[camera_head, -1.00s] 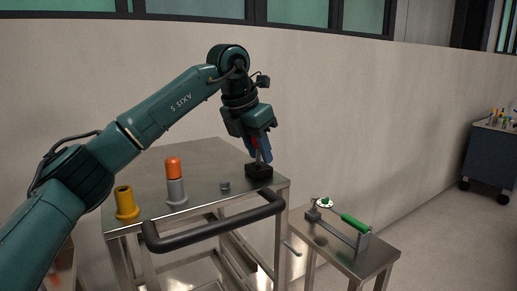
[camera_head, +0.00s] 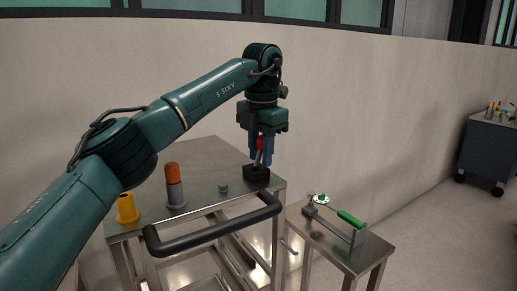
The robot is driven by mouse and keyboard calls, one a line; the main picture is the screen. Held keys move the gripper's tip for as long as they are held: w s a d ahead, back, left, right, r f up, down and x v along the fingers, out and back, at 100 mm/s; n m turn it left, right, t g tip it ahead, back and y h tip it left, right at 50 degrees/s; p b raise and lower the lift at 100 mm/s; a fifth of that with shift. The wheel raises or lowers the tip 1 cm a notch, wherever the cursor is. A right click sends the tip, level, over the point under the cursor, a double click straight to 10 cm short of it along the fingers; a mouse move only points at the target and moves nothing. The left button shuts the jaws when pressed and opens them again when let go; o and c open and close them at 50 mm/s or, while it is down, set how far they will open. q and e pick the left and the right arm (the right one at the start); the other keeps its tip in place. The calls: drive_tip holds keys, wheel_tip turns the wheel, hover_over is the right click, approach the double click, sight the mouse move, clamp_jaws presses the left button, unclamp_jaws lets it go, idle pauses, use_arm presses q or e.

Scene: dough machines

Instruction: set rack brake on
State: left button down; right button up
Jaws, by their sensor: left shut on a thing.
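A black block (camera_head: 256,174) sits at the right corner of the steel rack's top (camera_head: 205,165). A thin lever with a red grip (camera_head: 261,143) rises from it and leans slightly to the right. My left gripper (camera_head: 261,157) points down over the block, its blue fingers shut on the red grip of the lever. The fingers hide part of the grip. My right gripper is not in view.
A low steel table (camera_head: 368,255) carries a green-handled device (camera_head: 349,217).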

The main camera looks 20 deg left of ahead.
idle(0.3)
use_arm(q)
drive_tip(key=c, duration=1.1)
unclamp_jaws()
